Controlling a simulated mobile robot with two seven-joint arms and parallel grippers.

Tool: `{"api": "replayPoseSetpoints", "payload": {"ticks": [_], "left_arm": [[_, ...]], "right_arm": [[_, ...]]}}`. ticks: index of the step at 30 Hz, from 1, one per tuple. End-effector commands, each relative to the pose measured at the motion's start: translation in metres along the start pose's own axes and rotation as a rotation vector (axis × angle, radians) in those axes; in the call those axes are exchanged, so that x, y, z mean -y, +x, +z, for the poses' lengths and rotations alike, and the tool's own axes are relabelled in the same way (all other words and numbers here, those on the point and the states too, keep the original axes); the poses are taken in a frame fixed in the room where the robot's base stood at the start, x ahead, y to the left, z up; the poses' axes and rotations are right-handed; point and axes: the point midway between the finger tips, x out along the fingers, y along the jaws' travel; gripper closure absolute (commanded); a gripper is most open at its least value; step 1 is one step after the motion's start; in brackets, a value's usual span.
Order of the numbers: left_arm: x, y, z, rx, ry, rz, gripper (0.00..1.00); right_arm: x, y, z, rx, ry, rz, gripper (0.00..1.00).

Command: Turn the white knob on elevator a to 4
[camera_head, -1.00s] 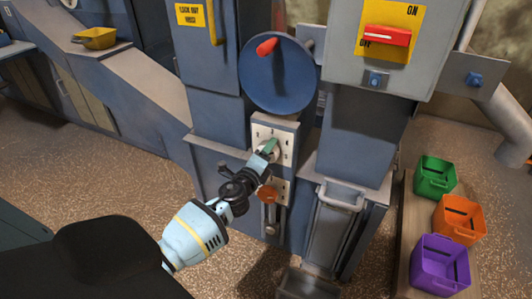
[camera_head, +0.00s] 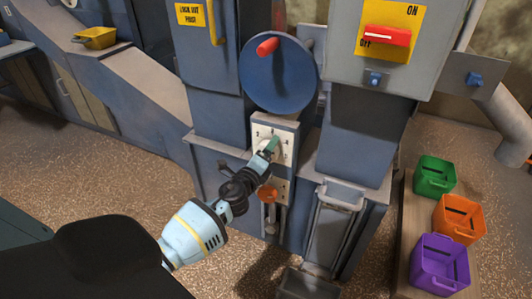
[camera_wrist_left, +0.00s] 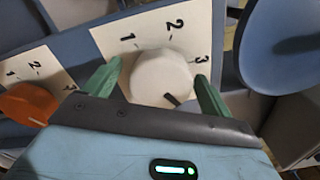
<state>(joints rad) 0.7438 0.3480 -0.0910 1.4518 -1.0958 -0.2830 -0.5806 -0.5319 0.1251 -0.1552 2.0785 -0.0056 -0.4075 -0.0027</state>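The white knob (camera_wrist_left: 162,78) is on a white dial plate (camera_wrist_left: 112,32) in the left wrist view, with the numerals 1, 2 and 3 visible around it. Its black mark (camera_wrist_left: 172,99) points toward the lower right of that picture; no 4 can be made out. My left gripper (camera_wrist_left: 158,82) has one green finger on each side of the knob. A narrow gap shows at the left finger; the right finger is very close, contact unclear. In the head view my left gripper (camera_head: 270,146) is at the dial plate (camera_head: 288,141) and partly hides the knob. My right gripper is out of view.
An orange knob (camera_head: 267,194) sits just below, and also shows in the left wrist view (camera_wrist_left: 31,104). A blue wheel (camera_head: 278,80) with a red handle is above. A red switch (camera_head: 387,36) is at upper right. Green, orange and purple bins stand at right.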

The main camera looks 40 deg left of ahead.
Motion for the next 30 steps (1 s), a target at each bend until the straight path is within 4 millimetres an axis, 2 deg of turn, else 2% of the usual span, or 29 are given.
{"api": "replayPoseSetpoints", "payload": {"ticks": [8,21,30], "left_arm": [[0.001,-0.004,0.0,0.0,-0.001,-0.001,0.16],[0.0,-0.062,0.0,-0.001,-0.001,0.0,0.16],[0.0,-0.078,0.0,0.0,0.0,0.0,0.16]], "right_arm": [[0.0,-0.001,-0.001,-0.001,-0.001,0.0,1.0],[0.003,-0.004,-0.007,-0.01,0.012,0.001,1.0],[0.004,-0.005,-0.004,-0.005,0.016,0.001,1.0]]}}
